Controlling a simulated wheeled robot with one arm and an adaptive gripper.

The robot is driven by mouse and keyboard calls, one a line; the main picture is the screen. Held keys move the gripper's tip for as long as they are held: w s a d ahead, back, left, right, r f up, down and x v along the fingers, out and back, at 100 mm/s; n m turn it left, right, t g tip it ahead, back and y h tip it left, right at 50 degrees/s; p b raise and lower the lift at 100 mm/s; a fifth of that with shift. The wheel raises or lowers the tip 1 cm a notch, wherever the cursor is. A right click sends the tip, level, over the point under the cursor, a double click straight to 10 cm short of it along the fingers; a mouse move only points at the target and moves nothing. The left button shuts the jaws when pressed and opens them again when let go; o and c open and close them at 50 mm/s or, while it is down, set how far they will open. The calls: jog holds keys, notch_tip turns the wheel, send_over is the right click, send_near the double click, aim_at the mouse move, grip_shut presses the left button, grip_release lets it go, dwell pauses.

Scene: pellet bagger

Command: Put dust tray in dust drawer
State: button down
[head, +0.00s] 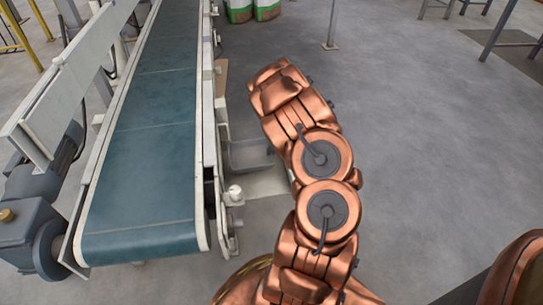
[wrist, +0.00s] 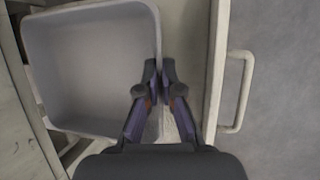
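The dust tray (wrist: 90,60) is a grey, empty, open-topped box in the left half of the wrist view. It also shows partly in the head view (head: 249,155), low beside the conveyor. My gripper (wrist: 160,72) has its fingertips close together on either side of the tray's right wall and appears shut on it. The dust drawer (wrist: 187,35) is pale cream, with its front panel and bar handle (wrist: 239,92) right of my fingers. It is pulled out, and the tray lies over its inner side. I cannot tell whether the tray rests on the drawer floor. My arm hides part of the drawer in the head view.
The conveyor (head: 150,130) with its green belt stands left of my arm, its frame close to the tray. A machine frame edge (wrist: 22,95) runs along the tray's left side. The floor (head: 430,150) to the right is clear.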

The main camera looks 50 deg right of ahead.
jog(key=shift+w+d+f+b, duration=0.15)
jog(key=shift+f+b, duration=0.9)
jog(key=shift+f, duration=0.75)
jog(key=shift+r, duration=0.1)
jog(key=c, duration=1.3)
grip_release()
